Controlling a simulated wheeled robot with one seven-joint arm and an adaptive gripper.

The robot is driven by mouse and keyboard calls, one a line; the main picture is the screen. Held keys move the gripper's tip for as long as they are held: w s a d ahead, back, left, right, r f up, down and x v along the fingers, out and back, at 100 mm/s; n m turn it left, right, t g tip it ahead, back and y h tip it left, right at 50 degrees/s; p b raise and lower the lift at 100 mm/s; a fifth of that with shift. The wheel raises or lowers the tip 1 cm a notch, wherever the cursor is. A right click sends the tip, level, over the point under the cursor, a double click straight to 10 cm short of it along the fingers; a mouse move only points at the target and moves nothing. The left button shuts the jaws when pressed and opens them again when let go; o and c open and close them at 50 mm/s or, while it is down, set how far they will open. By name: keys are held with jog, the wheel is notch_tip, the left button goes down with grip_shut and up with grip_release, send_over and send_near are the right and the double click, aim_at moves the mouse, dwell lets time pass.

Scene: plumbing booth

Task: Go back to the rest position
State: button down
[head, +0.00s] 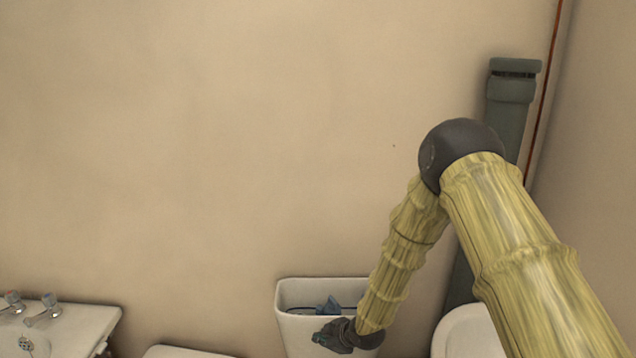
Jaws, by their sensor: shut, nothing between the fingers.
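My gripper (322,338) is at the lower middle of the head view, at the end of my yellow arm. It is in front of the white open-topped cistern (296,328) and overlaps its front wall in the picture. I cannot tell whether it touches the wall. The gripper is small and dark here, shut, with nothing seen in it. A blue part (328,307) shows inside the cistern, behind the gripper. My arm hides the right side of the cistern.
A white basin (85,325) with two taps (44,310) stands at the lower left. A grey-green soil pipe (508,105) and a thin copper pipe (546,90) run up the right corner, partly behind my arm. A white rounded fixture (462,335) is at the lower right. The wall above is bare.

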jog(key=s+d+f+m+g+h, duration=0.1)
jog(key=s+d+f+m, duration=0.25)
jog(key=s, duration=0.45)
jog(key=s+d+f+m+g+h, duration=0.1)
jog(key=s+d+f+m, duration=0.1)
jog(key=s+d+f, duration=0.45)
jog(key=s+d+f+m+g+h, duration=0.1)
jog(key=s+f+m, duration=0.2)
jog(key=s, duration=0.6)
jog(key=s+d+m+g+h, duration=0.1)
jog(key=s+d+m, duration=0.3)
jog(key=s, duration=0.8)
jog(key=s+d+m+g+h, duration=0.1)
jog(key=s+d, duration=0.5)
jog(key=s, duration=0.6)
jog(key=m+g, duration=0.1)
jog(key=m, duration=0.1)
jog(key=shift+d+f+m+h, duration=0.2)
jog(key=shift+f+m+h, duration=0.05)
jog(key=shift+m+h, duration=0.1)
jog(key=shift+s, duration=0.1)
dwell(1.1)
